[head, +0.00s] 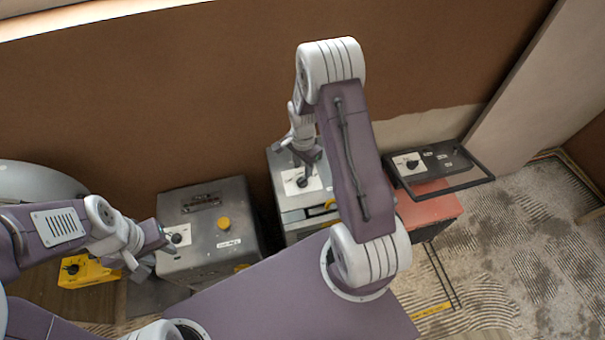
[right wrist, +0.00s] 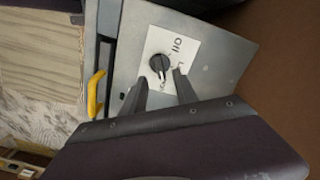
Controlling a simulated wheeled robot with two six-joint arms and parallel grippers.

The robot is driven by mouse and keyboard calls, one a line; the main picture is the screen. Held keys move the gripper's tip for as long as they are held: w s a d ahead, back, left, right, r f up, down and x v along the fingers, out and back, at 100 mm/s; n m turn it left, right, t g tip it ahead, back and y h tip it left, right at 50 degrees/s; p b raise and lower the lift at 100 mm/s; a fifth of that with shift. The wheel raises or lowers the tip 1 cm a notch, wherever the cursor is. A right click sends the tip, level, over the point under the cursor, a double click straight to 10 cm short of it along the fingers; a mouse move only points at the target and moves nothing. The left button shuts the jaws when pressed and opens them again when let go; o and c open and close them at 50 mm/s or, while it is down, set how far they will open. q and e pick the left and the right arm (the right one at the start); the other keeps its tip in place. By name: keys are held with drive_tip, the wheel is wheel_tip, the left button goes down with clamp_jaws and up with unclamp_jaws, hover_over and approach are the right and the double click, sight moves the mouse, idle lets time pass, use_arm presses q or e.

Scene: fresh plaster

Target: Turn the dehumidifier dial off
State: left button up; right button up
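A grey box (head: 294,215) stands in the middle of the head view with a black dial (head: 302,181) on a white plate. The right wrist view shows this dial (right wrist: 158,64) close up, with a white pointer line and partly readable marks on the plate (right wrist: 185,48). I cannot tell from the labels which box is the dehumidifier. My right gripper (right wrist: 163,90) is open, its two dark fingers just short of the dial, with nothing between them. My left gripper (head: 152,250) is beside the left grey box (head: 205,262), close to its dial (head: 177,237); its finger opening is unclear.
The left box has a yellow button (head: 223,223). A red box (head: 430,209) with a black panel, a dial (head: 412,164) and a protruding frame stands at right. A yellow unit (head: 85,272) with a black knob lies at far left. A brown wall rises behind.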

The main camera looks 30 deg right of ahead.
sight(303, 177)
wheel_tip(303, 177, down, 5)
drive_tip(key=shift+w+d+r+p, duration=0.1)
drive_tip(key=shift+p, duration=0.45)
drive_tip(key=shift+f, duration=0.55)
clamp_jaws()
